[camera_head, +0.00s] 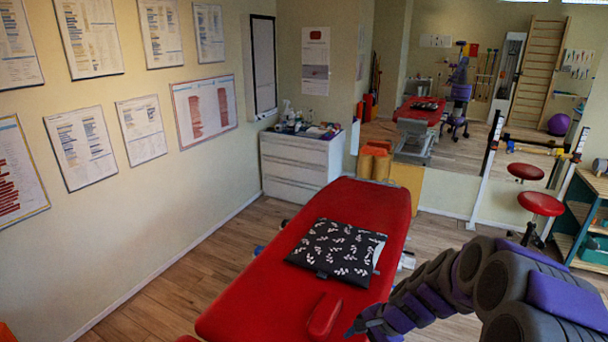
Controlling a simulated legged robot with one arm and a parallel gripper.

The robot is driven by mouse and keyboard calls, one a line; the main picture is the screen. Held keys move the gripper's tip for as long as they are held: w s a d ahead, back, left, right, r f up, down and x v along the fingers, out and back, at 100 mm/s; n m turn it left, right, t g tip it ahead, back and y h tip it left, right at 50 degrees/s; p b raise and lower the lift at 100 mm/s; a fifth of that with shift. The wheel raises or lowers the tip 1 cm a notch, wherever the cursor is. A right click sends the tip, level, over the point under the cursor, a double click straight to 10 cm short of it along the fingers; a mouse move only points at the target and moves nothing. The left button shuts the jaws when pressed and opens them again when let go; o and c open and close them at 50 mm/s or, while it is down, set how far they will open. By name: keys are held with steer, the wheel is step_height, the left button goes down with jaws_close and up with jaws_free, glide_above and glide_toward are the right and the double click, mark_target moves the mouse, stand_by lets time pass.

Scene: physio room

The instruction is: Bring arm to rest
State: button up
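My grey and purple arm (455,283) reaches in from the lower right, bent over the right side of the red treatment table. My gripper (362,324) is at the bottom of the view, over the near right part of the table. It is small and dark, and its fingers cannot be made out clearly. I see nothing clearly held in it. The red treatment table (250,294) runs from the bottom toward the back.
A black patterned pillow (338,248) lies on the table, left of my arm. A red pad (324,315) lies close to my gripper. A white drawer cabinet (299,163) stands behind. Red stools (540,204) and a shelf (588,210) stand right. Floor is clear at left.

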steer(key=s+a+r+n+g+h, duration=0.15)
steer(key=s+r+n, duration=0.35)
steer(key=s, duration=0.5)
steer(key=s+a+r+n+g+h, duration=0.15)
steer(key=s+r+n, duration=0.35)
steer(key=s, duration=0.6)
steer(key=s+d+r+h, duration=0.1)
steer(key=s+d, duration=0.1)
steer(key=s, duration=0.3)
steer(key=s+d+r+n+h, duration=0.1)
steer(key=s+r, duration=0.1)
steer(key=s, duration=0.4)
steer(key=shift+s+d+n+h, duration=0.2)
steer(key=shift+d+n+h, duration=0.1)
steer(key=shift+d, duration=0.1)
